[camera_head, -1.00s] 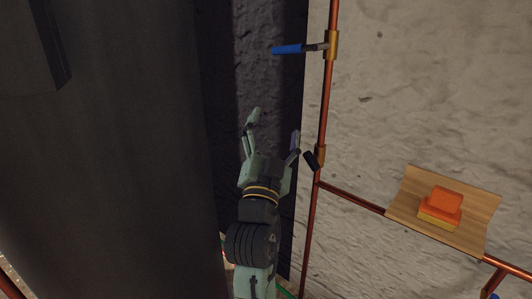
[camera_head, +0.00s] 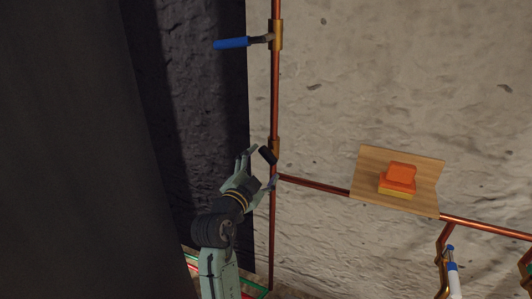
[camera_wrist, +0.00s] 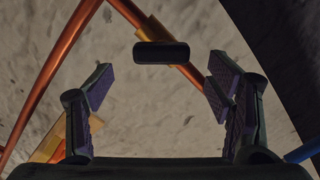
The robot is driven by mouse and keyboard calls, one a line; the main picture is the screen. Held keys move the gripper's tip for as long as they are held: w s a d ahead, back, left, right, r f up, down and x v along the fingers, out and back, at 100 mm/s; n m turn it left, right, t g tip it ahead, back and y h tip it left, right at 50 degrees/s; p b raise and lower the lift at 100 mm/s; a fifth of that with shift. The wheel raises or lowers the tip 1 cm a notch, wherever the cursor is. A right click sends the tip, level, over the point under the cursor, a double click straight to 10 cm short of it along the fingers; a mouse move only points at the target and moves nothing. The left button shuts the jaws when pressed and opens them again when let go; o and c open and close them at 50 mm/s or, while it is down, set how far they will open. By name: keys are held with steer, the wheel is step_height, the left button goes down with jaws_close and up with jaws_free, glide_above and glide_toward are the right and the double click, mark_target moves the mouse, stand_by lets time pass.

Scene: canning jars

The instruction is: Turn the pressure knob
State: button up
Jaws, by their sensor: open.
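The pressure knob seems to be the black cylinder (camera_head: 268,155) on a brass fitting of the upright copper pipe. In the wrist view the black knob (camera_wrist: 161,53) lies just ahead of the fingers, roughly centred between them. My gripper (camera_head: 263,166) is open, with one finger on each side of the knob in the head view. In the wrist view my gripper (camera_wrist: 160,85) is open and empty, and I see no contact with the knob.
A blue-handled lever (camera_head: 231,43) sits higher on the copper pipe (camera_head: 275,90). A wooden shelf (camera_head: 364,178) with an orange and yellow block (camera_head: 398,178) is to the right. A blue and white handle (camera_head: 452,268) is at lower right. A dark panel stands at left.

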mark_target(267, 157)
steer(key=p+x, duration=0.1)
steer(key=x, duration=0.4)
steer(key=shift+w, duration=0.25)
steer(key=shift+c, duration=0.5)
steer(key=c, duration=1.1)
